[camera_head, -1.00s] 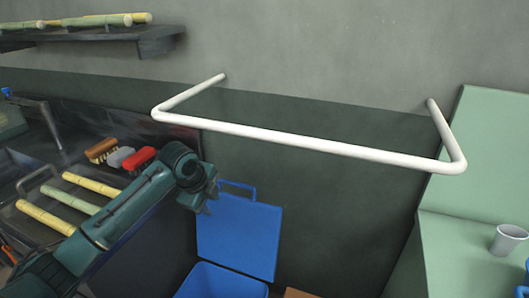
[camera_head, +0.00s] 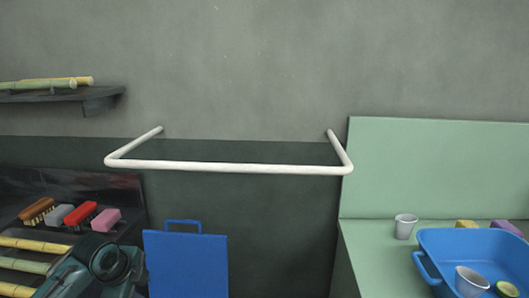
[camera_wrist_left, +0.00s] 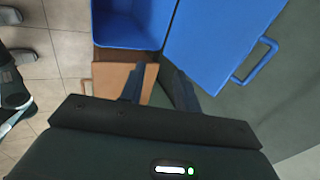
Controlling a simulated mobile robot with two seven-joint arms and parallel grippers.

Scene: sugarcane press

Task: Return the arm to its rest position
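My left arm (camera_head: 95,268) shows in the head view only as a teal link at the bottom left, in front of the rack with cane sticks. Its gripper is out of that view. In the left wrist view my left gripper (camera_wrist_left: 160,84) points down, with its two dark fingers apart and nothing between them. Below it are a blue bin (camera_wrist_left: 128,25), its raised blue lid (camera_wrist_left: 220,40) with a handle, and a brown board (camera_wrist_left: 112,78). My right arm and gripper are not in view.
A white rail (camera_head: 225,168) juts from the wall. Brushes (camera_head: 80,212) and cane sticks (camera_head: 30,244) are at left. A shelf (camera_head: 60,97) holds more cane. At right, a green counter (camera_head: 375,262) carries a cup (camera_head: 405,226) and a blue basin (camera_head: 428,268).

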